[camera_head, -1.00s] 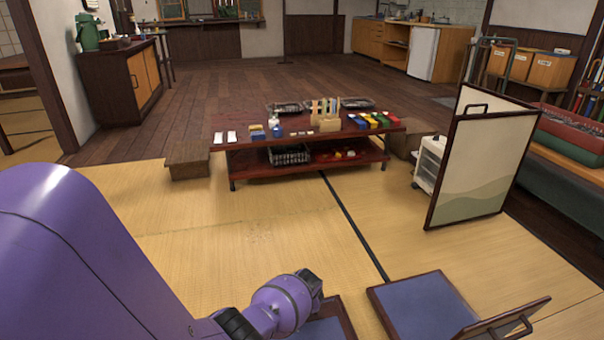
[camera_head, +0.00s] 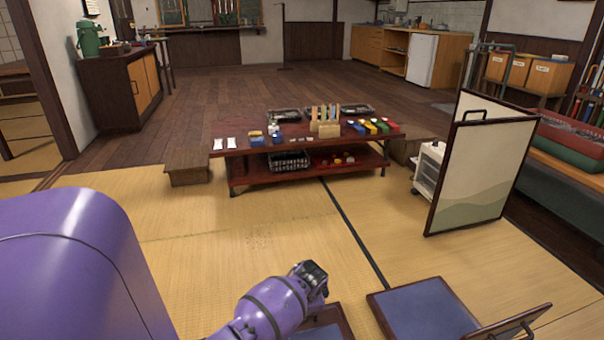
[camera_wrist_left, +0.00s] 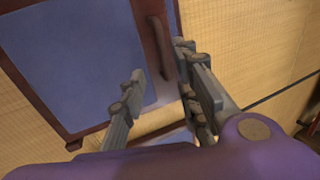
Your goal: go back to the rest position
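My purple left arm (camera_head: 75,260) fills the lower left of the head view, and its far link (camera_head: 275,305) ends in a dark part beside the floor seats. In the left wrist view my left gripper (camera_wrist_left: 165,95) has its two grey fingers apart with nothing held between them. Below it is a blue seat (camera_wrist_left: 80,60) with a brown frame and a raised handle (camera_wrist_left: 158,45). I cannot tell how far the fingers are above it. My right gripper is in neither view.
A low red table (camera_head: 250,152) with several small items stands mid-room. A folding screen (camera_head: 480,170) stands at right. A blue floor seat (camera_head: 425,308) and a partly hidden one (camera_head: 325,332) lie at the front. Tatami (camera_head: 220,240) between is clear.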

